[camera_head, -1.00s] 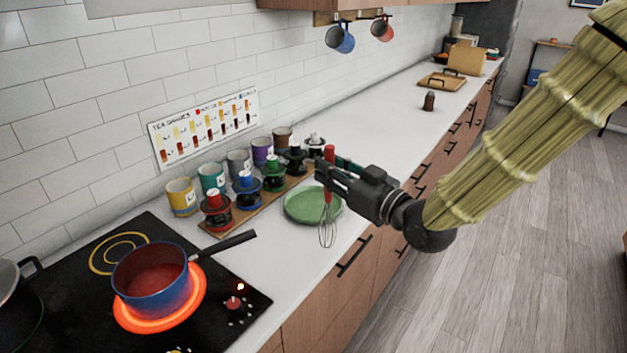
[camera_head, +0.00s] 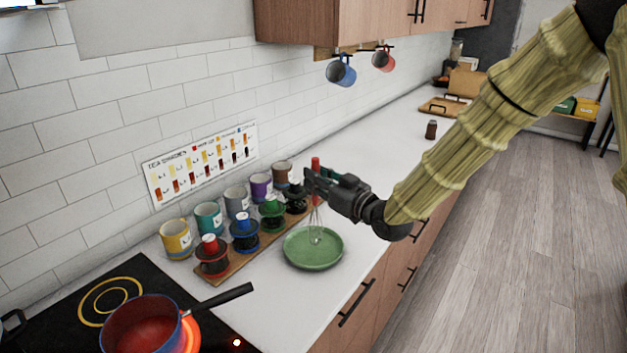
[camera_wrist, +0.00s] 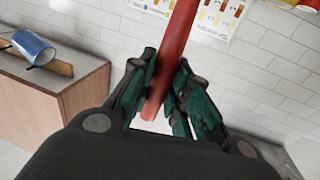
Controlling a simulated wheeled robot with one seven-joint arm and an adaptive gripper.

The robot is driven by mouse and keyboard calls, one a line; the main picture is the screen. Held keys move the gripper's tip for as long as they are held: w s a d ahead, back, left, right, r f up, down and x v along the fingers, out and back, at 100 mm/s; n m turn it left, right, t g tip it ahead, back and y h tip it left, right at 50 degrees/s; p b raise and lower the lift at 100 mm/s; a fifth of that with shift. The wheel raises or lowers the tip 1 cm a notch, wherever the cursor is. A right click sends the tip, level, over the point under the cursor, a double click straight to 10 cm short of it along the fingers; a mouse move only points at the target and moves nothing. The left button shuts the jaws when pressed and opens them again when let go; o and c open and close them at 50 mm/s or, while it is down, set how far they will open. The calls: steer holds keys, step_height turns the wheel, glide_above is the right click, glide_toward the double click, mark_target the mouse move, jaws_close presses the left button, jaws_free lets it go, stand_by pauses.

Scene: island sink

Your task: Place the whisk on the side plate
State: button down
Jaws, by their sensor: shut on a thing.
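The whisk (camera_head: 316,219) has a red handle and a wire head. My gripper (camera_head: 312,184) is shut on the red handle and holds the whisk upright, wires down. In the wrist view the red handle (camera_wrist: 170,60) runs between the dark green finger pads of my gripper (camera_wrist: 160,92). The green side plate (camera_head: 314,258) lies on the white counter below. The wire head overlaps the far part of the plate in the head view; I cannot tell whether it touches the plate.
A wooden board (camera_head: 228,265) with several small colored stands is left of the plate, with mugs behind it. A saucepan (camera_head: 150,325) sits on a glowing burner at lower left. A blue mug (camera_head: 341,72) hangs under the cabinet. The counter beyond my gripper is mostly clear.

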mark_target(315, 205)
steer(key=w+f, duration=0.1)
steer(key=w+f+p, duration=0.2)
steer(key=f, duration=0.1)
steer(key=shift+a, duration=0.3)
stand_by(0.4)
steer(key=shift+f, duration=0.15)
steer(key=c, duration=1.4)
jaws_free()
steer(key=shift+o, duration=0.2)
steer(key=shift+d, duration=0.1)
